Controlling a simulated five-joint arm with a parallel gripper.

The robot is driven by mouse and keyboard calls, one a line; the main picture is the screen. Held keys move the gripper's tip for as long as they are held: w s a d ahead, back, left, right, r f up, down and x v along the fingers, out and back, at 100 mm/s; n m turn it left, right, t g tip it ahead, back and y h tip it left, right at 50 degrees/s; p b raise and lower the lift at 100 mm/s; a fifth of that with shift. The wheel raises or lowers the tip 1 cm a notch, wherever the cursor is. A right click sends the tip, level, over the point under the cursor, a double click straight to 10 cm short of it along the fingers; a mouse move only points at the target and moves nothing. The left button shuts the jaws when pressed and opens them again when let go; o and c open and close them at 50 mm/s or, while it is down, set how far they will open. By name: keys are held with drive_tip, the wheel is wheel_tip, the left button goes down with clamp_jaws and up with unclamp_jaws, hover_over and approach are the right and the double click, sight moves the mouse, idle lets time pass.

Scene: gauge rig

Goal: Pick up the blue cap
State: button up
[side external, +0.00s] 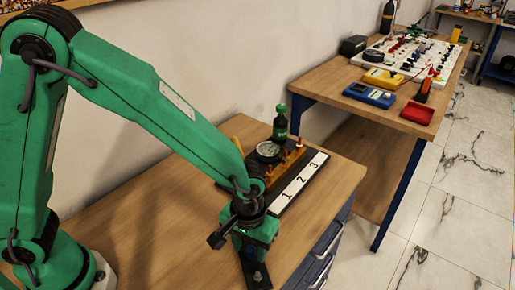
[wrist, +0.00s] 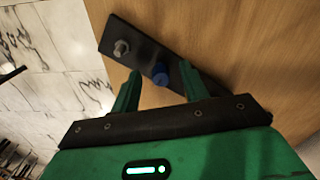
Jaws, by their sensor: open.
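The blue cap (wrist: 160,77) sits on a dark flat bar (wrist: 143,42) in the wrist view. My gripper (wrist: 159,67) is open, with its two green fingers reaching to either side of the cap. There is a visible gap on each side, and I cannot tell how high the fingertips are above the bar. In the side external view my gripper (side external: 252,245) is low over the same bar (side external: 248,268), and it mostly hides the cap.
A grey bolt (wrist: 121,47) stands on the bar near the cap. Behind my gripper are a round gauge (side external: 268,150), a green-topped bottle (side external: 280,124) and a white strip numbered 1 to 3 (side external: 300,181). The bench (side external: 155,225) is clear to the left.

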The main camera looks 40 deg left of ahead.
sight(250, 250)
idle(0.4)
clamp_jaws()
drive_tip(key=shift+r, duration=0.1)
drive_tip(key=shift+r, duration=0.85)
wheel_tip(250, 250, up, 2)
drive_tip(key=shift+r, duration=0.2)
drive_tip(key=s+d+r, duration=0.4)
drive_tip(key=s+r, duration=0.2)
drive_tip(key=s, duration=0.5)
drive_tip(key=shift+d+r, duration=0.25)
drive_tip(key=shift+r, duration=0.15)
drive_tip(key=shift+w, duration=0.2)
